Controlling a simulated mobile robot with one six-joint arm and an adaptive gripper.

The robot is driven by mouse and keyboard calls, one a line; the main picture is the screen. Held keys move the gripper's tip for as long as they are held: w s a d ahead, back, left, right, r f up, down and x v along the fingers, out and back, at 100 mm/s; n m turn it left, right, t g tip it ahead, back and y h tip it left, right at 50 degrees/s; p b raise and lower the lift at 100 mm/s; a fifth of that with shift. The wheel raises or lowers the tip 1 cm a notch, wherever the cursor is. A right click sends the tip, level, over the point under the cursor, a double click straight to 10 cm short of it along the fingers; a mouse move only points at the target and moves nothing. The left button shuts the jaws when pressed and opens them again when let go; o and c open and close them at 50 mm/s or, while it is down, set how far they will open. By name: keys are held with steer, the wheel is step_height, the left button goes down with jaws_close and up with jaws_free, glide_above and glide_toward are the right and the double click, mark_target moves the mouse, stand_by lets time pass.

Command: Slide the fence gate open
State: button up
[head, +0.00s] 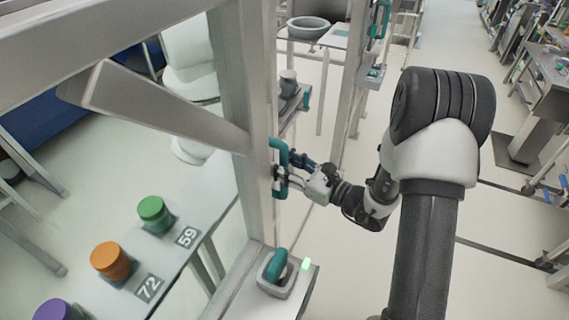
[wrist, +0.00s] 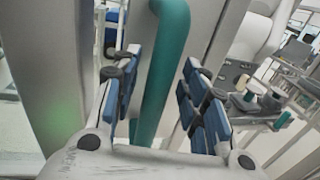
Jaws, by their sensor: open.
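The fence gate is a grey metal frame; its upright post (head: 240,110) stands left of my arm in the head view. A teal vertical handle (head: 279,165) is fixed on the post. My gripper (head: 284,172) is at the handle. In the wrist view the teal handle (wrist: 165,70) runs between the two blue-padded fingers of my gripper (wrist: 158,95). The fingers are open, with a gap to the handle on both sides. The lower end of the handle is hidden behind my gripper's body.
A shelf (head: 195,262) with orange (head: 111,260), green (head: 153,213) and purple cylinders is at left. A table with a bowl (head: 308,27) stands behind. Floor to the right is partly clear.

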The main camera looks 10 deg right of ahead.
steer(key=v, duration=1.2)
steer(key=s+a+r+n+g+y, duration=0.1)
steer(key=s+a+r+n+g, duration=0.5)
steer(key=s+a+n+g, duration=0.6)
steer(key=s+n+g+h, duration=0.1)
steer(key=s+n+h, duration=0.7)
steer(key=s+n, duration=0.15)
steer(key=d+r+n+t+h, duration=0.4)
steer(key=d+r+n+h, duration=0.1)
steer(key=d+n, duration=0.1)
steer(key=shift+w+d, duration=0.15)
steer(key=shift+d, duration=0.2)
